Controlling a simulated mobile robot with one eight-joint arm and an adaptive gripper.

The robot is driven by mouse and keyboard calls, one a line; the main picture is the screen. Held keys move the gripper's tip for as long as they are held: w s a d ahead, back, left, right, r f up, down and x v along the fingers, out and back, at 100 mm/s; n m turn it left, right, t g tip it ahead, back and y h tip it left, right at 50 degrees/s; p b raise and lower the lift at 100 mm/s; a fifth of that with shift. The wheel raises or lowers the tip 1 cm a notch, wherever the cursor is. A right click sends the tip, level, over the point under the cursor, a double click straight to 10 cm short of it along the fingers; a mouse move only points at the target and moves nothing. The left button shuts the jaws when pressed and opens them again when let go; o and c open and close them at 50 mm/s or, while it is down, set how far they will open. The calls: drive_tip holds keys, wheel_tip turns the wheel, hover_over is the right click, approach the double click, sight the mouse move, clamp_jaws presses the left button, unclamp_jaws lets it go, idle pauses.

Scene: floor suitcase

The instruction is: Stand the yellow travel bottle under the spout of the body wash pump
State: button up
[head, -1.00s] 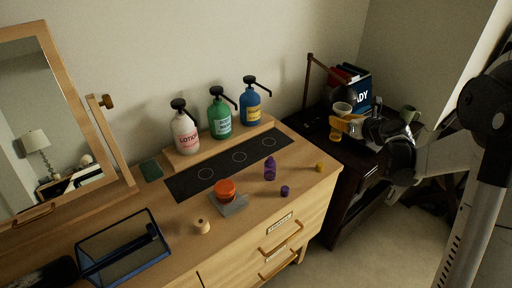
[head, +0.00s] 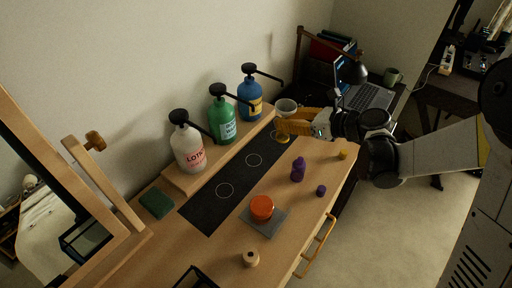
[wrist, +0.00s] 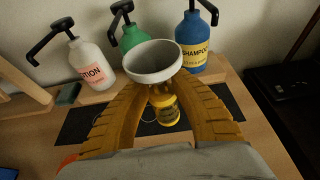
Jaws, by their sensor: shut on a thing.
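The yellow travel bottle (head: 283,138) is over the right end of the dark mat, in front of the blue pump; I cannot tell whether it touches the mat. A pale, wide-rimmed funnel-like cup (head: 287,106) sits at its top; they also show in the wrist view, bottle (wrist: 167,111) and cup (wrist: 153,62). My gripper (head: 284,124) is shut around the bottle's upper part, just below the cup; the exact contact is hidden. The green body wash pump (head: 222,120) stands on the wooden riser, left of the bottle, its spout pointing over the mat.
The lotion pump (head: 188,148) and blue shampoo pump (head: 250,102) flank the green one. The dark mat (head: 205,212) has circles, two clear in the head view. A purple bottle (head: 298,171), purple cap (head: 321,190), yellow cap (head: 342,155) and orange jar (head: 262,207) stand in front.

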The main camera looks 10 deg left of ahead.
drive_tip(key=shift+s+a+f+b, duration=0.5)
drive_tip(key=shift+a+f+b, duration=0.3)
drive_tip(key=shift+a+f, duration=0.75)
drive_tip(key=shift+s+a+f+b, duration=0.45)
drive_tip(key=shift+a+f+b, duration=0.4)
drive_tip(key=shift+a+f, duration=0.65)
drive_tip(key=shift+s+a+f+b, duration=0.5)
drive_tip(key=shift+a+f+b, duration=0.3)
drive_tip(key=shift+a+f, duration=0.7)
drive_tip(key=shift+d+f, duration=0.25)
drive_tip(key=shift+f, duration=0.15)
drive_tip(key=o, duration=1)
drive_tip(key=shift+o, duration=0.2)
drive_tip(key=shift+r, duration=0.25)
drive_tip(key=p+v, duration=0.3)
drive_tip(key=v, duration=0.9)
